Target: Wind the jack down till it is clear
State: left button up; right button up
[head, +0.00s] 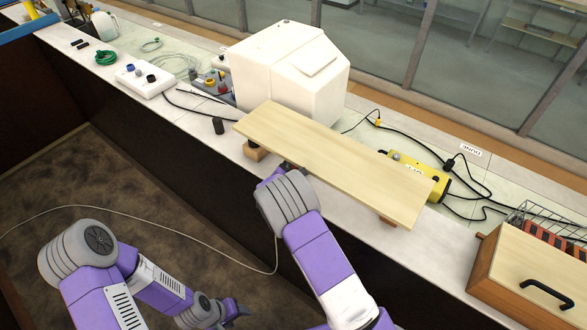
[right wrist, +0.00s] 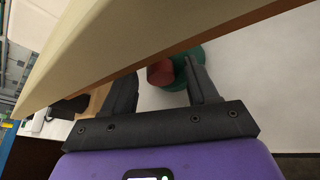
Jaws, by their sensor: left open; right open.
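A pale wooden board (head: 335,160) lies level across the bench, over a wooden block (head: 254,151) at its left end and another block (head: 387,220) near its right end. The jack is hidden under the board in the head view. In the right wrist view a red round part (right wrist: 160,73) and a green part (right wrist: 181,71), which look like the jack, show beneath the board edge. My right gripper (right wrist: 162,70) is open at the board's front edge, its fingers on either side of the red part; contact is unclear. My left gripper (head: 240,309) is open and empty, low above the floor.
A white box-shaped housing (head: 285,65) stands behind the board. A yellow unit (head: 415,174) with black cables is behind its right end. A wooden case with a black handle (head: 547,293) sits at the right. A black cylinder (head: 218,126) lies left of the board.

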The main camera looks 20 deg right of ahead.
jog(key=shift+w+f, duration=0.1)
jog(key=shift+c, duration=1.2)
jog(key=c, duration=0.8)
